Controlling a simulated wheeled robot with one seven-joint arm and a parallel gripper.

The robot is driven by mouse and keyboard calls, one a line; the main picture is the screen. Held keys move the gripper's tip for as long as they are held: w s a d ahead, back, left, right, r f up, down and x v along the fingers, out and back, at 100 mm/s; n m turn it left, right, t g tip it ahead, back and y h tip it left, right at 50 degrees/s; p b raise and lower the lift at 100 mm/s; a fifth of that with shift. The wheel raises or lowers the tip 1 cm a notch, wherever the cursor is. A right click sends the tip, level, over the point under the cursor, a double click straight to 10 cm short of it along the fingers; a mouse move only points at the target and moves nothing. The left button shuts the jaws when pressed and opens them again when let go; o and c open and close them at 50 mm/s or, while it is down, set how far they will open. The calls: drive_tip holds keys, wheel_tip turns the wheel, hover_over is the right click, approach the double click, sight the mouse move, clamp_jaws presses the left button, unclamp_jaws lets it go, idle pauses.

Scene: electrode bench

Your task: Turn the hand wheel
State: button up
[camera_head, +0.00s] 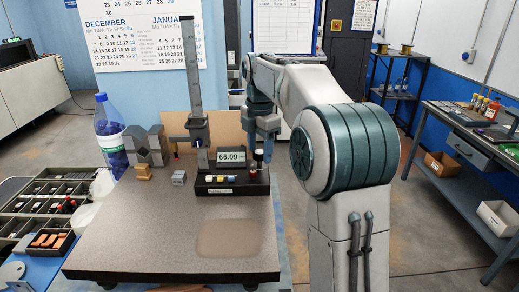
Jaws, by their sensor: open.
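A height gauge stands upright on a speckled surface plate (130,245), with a tall grey scale column (191,60) and a display (231,156) reading 66.09. Its dark base (230,188) carries several small coloured buttons. A small dark knob (258,156) with a reddish part below it shows at the right end of the gauge, and it may be the hand wheel. My gripper (260,150) points down at this knob from above, with a finger to either side. It looks open, but I cannot tell whether the fingers touch the knob.
A blue-capped bottle (110,140), a dark V-shaped block (146,146) and a small grey block (179,178) stand left of the gauge. A compartment tray (35,205) lies at far left. The plate's front is clear. A workbench (460,165) stands at right.

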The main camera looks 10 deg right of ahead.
drive_tip(key=shift+f, duration=0.1)
drive_tip(key=c, duration=1)
drive_tip(key=shift+o, duration=0.2)
drive_tip(key=shift+m+p, duration=0.3)
drive_tip(key=shift+m, duration=0.1)
